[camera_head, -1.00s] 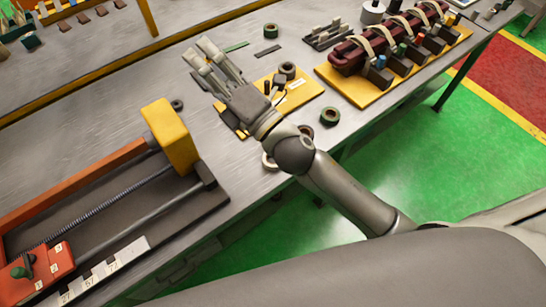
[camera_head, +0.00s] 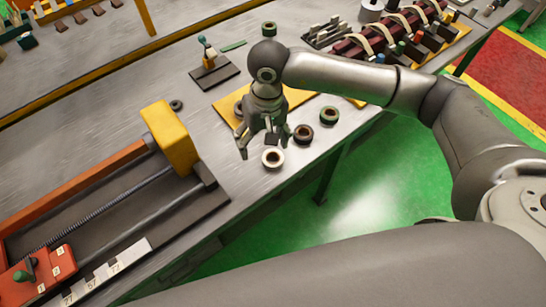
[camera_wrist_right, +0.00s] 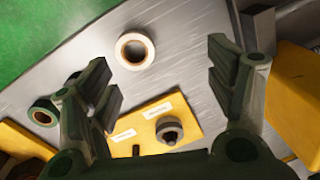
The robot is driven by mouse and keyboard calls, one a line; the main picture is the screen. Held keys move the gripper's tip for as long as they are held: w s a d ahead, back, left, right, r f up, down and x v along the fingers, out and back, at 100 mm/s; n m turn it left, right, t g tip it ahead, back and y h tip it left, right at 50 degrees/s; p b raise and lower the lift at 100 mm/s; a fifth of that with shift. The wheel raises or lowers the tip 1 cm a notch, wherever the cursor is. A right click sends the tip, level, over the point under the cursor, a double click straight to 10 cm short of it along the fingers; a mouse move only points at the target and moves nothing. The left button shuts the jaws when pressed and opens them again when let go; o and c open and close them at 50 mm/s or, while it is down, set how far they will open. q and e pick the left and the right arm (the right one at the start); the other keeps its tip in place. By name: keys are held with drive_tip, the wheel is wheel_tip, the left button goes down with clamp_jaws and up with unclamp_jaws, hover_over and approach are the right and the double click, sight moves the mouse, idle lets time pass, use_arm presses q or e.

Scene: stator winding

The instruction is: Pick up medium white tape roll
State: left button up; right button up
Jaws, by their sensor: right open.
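A white tape roll (camera_head: 273,157) lies flat on the grey bench near its front edge; it also shows in the right wrist view (camera_wrist_right: 135,50), at upper centre. My right gripper (camera_head: 262,149) is open and empty, pointing down just behind the roll in the head view. In the right wrist view its fingers (camera_wrist_right: 160,68) stand wide apart, with the roll showing between and beyond them, not touched. A brown-grey roll (camera_head: 302,134) and a dark green roll (camera_head: 329,116) lie to the right of it. My left gripper is not in view.
A yellow board (camera_head: 232,103) lies behind my right gripper, partly hidden by it. An orange and yellow clamp machine (camera_head: 170,137) stands to the left. A winding fixture (camera_head: 400,40) stands at the back right. The bench edge is close to the white roll.

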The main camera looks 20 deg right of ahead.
drive_tip(key=d+h, duration=0.1)
drive_tip(key=d, duration=0.1)
drive_tip(key=p, duration=0.2)
hover_over(273, 162)
drive_tip(key=f, duration=0.5)
drive_tip(key=shift+s+a, duration=0.2)
drive_tip(key=shift+a, duration=0.1)
drive_tip(key=shift+f+p, duration=0.3)
drive_tip(key=shift+f, duration=0.15)
drive_tip(key=f, duration=0.1)
drive_tip(key=f+p, duration=0.2)
drive_tip(key=f, duration=0.1)
drive_tip(key=shift+w+d+f, duration=0.1)
drive_tip(key=shift+d, duration=0.2)
drive_tip(key=shift+f, duration=0.25)
drive_tip(key=c, duration=1.1)
